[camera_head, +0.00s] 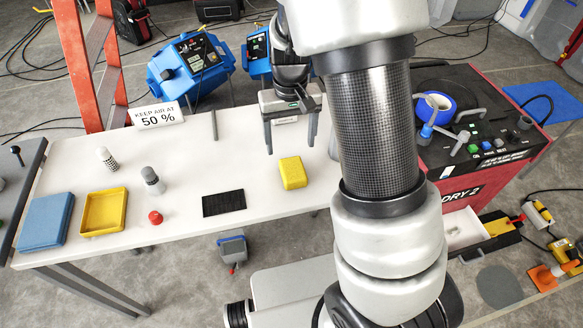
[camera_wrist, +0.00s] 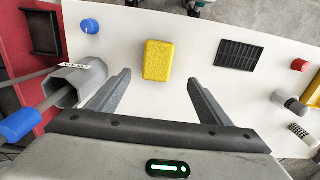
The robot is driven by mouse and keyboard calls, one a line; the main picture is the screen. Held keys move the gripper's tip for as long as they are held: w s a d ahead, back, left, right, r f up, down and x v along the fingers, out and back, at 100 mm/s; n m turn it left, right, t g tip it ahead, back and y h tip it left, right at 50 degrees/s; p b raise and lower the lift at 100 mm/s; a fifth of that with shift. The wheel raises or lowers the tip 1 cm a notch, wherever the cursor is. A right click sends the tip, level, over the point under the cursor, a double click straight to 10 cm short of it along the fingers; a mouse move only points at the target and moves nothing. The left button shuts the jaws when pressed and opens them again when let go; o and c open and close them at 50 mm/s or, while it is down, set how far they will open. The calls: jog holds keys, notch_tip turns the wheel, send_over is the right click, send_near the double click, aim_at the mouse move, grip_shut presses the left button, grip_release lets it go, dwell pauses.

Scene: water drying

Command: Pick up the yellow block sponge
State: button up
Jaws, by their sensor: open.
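The yellow block sponge (camera_head: 292,172) lies flat on the white table, right of the black ribbed pad. In the wrist view the sponge (camera_wrist: 158,60) lies ahead of the fingertips, near the middle line between them and a little left. My gripper (camera_head: 291,148) is open and empty, above the table behind the sponge. In the wrist view my gripper (camera_wrist: 160,75) shows both fingers spread, with the sponge apart from them. Nothing covers the sponge in either view.
A black ribbed pad (camera_head: 224,203), red knob (camera_head: 155,217), grey-capped bottle (camera_head: 152,181), speckled bottle (camera_head: 107,158), yellow tray (camera_head: 103,212) and blue pad (camera_head: 46,222) are on the white table (camera_head: 190,236). A red machine (camera_head: 480,170) stands at the right. In the wrist view, a grey holder (camera_wrist: 78,83) is beside the left finger.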

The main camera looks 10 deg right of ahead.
aim_at(293, 167)
notch_tip(293, 167, down, 6)
jog(key=shift+f, duration=0.1)
jog(key=f, duration=0.3)
jog(key=f+b, duration=0.1)
jog(key=f, duration=0.1)
jog(key=shift+d+f, duration=0.1)
jog(key=shift+d, duration=0.2)
jog(key=c, duration=1.1)
